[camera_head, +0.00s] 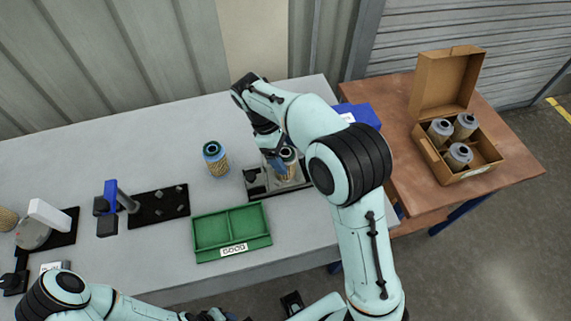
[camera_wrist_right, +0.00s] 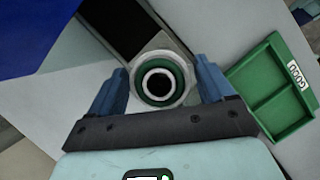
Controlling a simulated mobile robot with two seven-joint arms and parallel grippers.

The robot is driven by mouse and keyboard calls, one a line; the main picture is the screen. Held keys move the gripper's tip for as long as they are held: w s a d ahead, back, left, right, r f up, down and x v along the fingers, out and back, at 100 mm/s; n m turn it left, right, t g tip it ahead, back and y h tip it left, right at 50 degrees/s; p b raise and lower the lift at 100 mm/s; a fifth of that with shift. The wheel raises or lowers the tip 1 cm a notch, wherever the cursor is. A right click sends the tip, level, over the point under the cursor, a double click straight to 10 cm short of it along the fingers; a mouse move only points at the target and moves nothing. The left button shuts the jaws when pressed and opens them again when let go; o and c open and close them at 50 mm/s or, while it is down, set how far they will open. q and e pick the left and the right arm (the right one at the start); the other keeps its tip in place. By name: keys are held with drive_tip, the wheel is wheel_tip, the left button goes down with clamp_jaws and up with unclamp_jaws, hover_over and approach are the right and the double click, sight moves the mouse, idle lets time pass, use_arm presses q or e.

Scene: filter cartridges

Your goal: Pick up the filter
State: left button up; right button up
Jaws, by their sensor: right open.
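A filter (camera_head: 288,170) with a pleated tan body stands upright in a dark fixture (camera_head: 256,185) on the grey table. My right gripper (camera_head: 278,155) is above it, pointing down, partly hidden by my arm. In the right wrist view the filter's round top (camera_wrist_right: 158,80), with a green ring and dark centre hole, lies between the open blue fingers (camera_wrist_right: 160,88). I cannot tell whether they touch it. Another filter (camera_head: 216,160) with a blue top stands free to the left. My left gripper (camera_head: 208,315) is low at the bottom edge, its jaws unclear.
A green two-part tray (camera_head: 232,250) labelled GOOD lies in front, also in the right wrist view (camera_wrist_right: 235,72). An open cardboard box (camera_head: 425,150) with three grey-topped filters stands right. A blue bin (camera_head: 362,115) is behind my arm. Dark fixtures stand left.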

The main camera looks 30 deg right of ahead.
drive_tip(key=c, duration=1.1)
